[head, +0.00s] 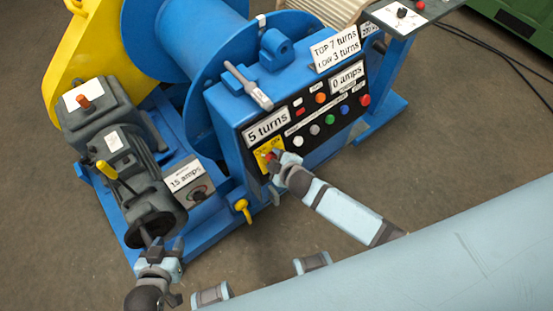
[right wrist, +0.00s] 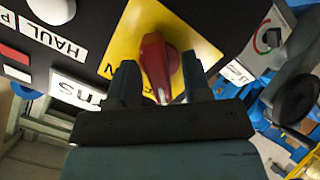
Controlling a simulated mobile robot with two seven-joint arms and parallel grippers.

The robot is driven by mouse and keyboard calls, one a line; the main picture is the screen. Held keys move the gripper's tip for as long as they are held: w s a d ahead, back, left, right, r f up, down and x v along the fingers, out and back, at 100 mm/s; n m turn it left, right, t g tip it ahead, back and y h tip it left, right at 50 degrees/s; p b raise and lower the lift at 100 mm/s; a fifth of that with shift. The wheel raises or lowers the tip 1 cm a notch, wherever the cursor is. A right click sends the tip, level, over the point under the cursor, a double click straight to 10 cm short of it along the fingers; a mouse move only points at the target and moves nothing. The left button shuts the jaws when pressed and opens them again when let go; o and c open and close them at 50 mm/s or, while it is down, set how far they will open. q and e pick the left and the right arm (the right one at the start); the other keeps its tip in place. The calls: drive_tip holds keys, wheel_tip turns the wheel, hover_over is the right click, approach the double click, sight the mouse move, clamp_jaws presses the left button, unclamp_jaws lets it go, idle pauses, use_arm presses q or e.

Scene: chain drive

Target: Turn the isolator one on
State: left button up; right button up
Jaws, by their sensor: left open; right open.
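A red isolator handle (right wrist: 154,66) stands on a yellow plate (right wrist: 120,35) on the blue control panel. In the head view the yellow plate (head: 262,160) sits under the "5 turns" display, and the handle is mostly hidden by my right gripper (head: 277,158). In the right wrist view my right gripper (right wrist: 160,80) is open, with one finger on each side of the red handle. I cannot tell if either finger touches it. My left gripper (head: 160,243) is open and empty by the lower end of the grey motor (head: 140,185).
Several coloured buttons and lamps, including a red button (head: 365,100), line the panel. A box (head: 188,181) marked "15 amps" with a rotary knob stands left of the panel. A yellow-handled lever (head: 242,206) is below. The blue drum (head: 185,35) is behind.

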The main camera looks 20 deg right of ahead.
clamp_jaws()
